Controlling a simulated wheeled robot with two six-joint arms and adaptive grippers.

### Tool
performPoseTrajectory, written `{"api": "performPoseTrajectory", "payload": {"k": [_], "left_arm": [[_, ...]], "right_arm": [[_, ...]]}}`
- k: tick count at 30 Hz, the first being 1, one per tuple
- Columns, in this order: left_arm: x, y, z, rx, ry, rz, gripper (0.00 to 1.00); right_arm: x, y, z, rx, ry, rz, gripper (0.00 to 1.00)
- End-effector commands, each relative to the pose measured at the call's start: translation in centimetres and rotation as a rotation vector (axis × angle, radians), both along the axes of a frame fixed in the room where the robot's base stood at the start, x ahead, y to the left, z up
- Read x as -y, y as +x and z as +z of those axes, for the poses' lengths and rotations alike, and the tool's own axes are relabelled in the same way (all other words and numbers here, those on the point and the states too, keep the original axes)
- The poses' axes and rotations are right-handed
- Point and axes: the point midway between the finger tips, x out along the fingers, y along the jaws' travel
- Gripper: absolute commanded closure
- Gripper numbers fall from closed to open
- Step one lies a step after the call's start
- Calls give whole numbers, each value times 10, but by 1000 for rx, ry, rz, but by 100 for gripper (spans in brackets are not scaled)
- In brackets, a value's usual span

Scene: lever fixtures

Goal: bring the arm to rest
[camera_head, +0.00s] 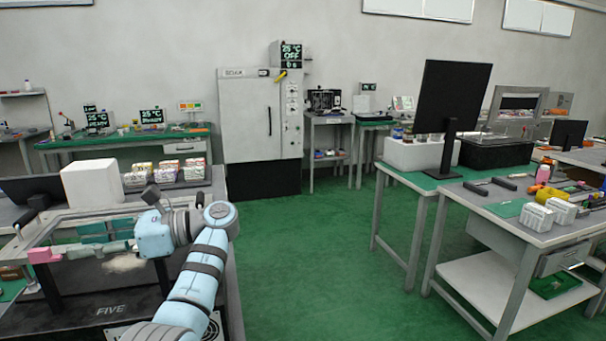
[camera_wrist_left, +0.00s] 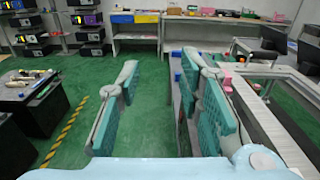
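My left arm (camera_head: 200,275) comes in from the bottom of the head view and bends to the left over the near left bench. My left gripper (camera_head: 98,249) points left there, with its teal finger pads partly showing above the bench. In the left wrist view, the two teal-padded fingers of my left gripper (camera_wrist_left: 160,68) stand well apart. Only green floor and distant furniture show between them, so it is open and empty. My right gripper is in neither view.
A pink part (camera_head: 44,256) shows by the left fingertips in the head view; I cannot tell whether they touch. A white box (camera_head: 92,183) stands on the near left bench. The green floor (camera_head: 310,260) is clear between benches. A workbench (camera_head: 510,235) with a monitor stands at right.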

Motion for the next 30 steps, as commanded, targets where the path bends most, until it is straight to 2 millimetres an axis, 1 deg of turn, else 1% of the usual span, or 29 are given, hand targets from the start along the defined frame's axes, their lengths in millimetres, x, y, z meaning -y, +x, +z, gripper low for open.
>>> {"api": "performPoseTrajectory", "payload": {"k": [4, 8, 11, 14, 15, 17, 18, 20, 21, 22, 23, 24, 26, 27, 29, 30], "left_arm": [[-3, 2, -27, 50, -27, -23, 67], [-8, 2, -54, 105, -57, -42, 67], [-12, 0, -81, 164, -89, -57, 67], [-17, -4, -117, 244, -131, -73, 67], [-19, -7, -136, 285, -155, -80, 67], [-21, -12, -166, 357, -194, -87, 67], [-23, -17, -187, 411, -222, -91, 67], [-23, -27, -222, 503, -273, -92, 67], [-23, -35, -247, 574, -311, -91, 67], [-21, -43, -267, 632, -344, -86, 67], [-20, -52, -287, 694, -378, -78, 67], [-16, -65, -313, 783, -430, -62, 67], [-7, -88, -349, 920, -513, -25, 67], [1, -104, -368, 1007, -570, 7, 67], [14, -126, -390, 1122, -650, 63, 67], [23, -141, -400, 1188, -699, 104, 67]], "right_arm": [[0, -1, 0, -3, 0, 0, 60], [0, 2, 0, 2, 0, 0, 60], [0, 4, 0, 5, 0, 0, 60], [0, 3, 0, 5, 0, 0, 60], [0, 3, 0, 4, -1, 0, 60], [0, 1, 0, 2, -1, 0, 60], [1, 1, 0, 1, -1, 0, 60], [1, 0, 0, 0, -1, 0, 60], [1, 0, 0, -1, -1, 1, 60], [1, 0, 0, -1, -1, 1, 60], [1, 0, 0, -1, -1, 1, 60], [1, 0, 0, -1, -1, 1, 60], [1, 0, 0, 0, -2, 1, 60], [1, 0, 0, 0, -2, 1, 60], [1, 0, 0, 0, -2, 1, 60], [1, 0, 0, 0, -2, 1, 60]]}}
